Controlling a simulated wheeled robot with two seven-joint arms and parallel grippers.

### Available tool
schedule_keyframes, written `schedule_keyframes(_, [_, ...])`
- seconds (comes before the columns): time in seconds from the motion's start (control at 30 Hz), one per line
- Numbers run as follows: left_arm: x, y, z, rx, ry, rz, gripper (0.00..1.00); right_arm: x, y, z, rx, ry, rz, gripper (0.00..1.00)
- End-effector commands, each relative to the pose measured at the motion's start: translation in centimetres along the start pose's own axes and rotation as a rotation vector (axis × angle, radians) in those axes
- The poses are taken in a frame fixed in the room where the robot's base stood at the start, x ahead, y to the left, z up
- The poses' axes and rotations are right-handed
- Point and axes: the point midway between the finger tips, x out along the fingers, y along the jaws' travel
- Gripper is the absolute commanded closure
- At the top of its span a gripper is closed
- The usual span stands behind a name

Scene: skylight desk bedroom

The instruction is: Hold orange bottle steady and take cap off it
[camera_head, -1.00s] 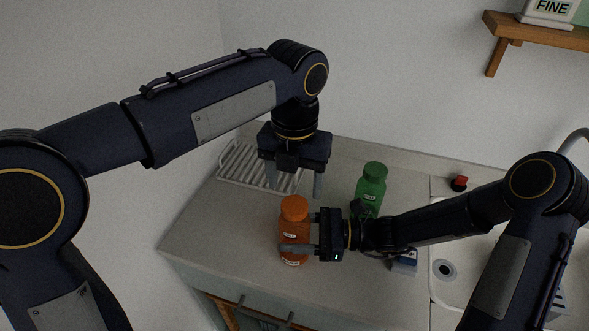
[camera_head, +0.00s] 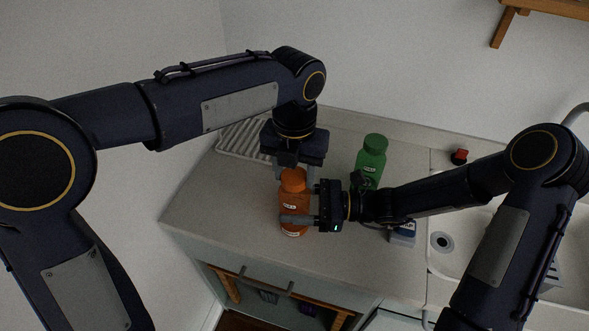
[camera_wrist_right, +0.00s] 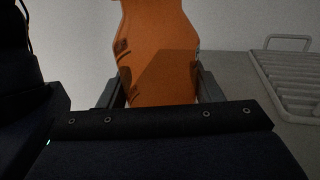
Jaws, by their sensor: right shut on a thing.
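The orange bottle (camera_head: 292,226) stands upright on the counter with its orange cap (camera_head: 293,180) on top. It also shows in the right wrist view (camera_wrist_right: 158,55), where its top is cut off by the picture edge. My right gripper (camera_head: 297,205) is shut on the bottle's body from the right, one finger on each side. My left gripper (camera_head: 295,172) points down right above the cap. Its fingers look apart, at either side of the cap's top; whether they touch it I cannot tell.
A green bottle (camera_head: 371,158) stands behind my right gripper. A striped rack (camera_head: 238,140) lies at the back left. A blue-and-white box (camera_head: 403,232) sits below my right forearm, beside the sink (camera_head: 468,236). A red-and-black item (camera_head: 459,156) is at the back. The left counter is clear.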

Motion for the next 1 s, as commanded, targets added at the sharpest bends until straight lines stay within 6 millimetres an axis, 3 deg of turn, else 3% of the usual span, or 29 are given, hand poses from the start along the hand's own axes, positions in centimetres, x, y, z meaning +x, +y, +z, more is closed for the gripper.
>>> schedule_keyframes(0.2, [-0.03, 0.01, 0.01, -0.033, 0.0, 0.0, 0.8, 0.0, 0.0, 0.02, 0.0, -0.001, 0.0, 1.0])
schedule_keyframes(0.33, [-0.06, 0.01, 0.01, -0.235, -0.001, 0.0, 0.8, 0.0, 0.0, 0.02, 0.0, -0.001, 0.0, 1.0])
schedule_keyframes(1.0, [-0.2, -0.01, 0.02, -2.019, -0.002, -0.001, 0.8, 0.0, 0.0, 0.01, 0.0, 0.0, 0.0, 1.0])
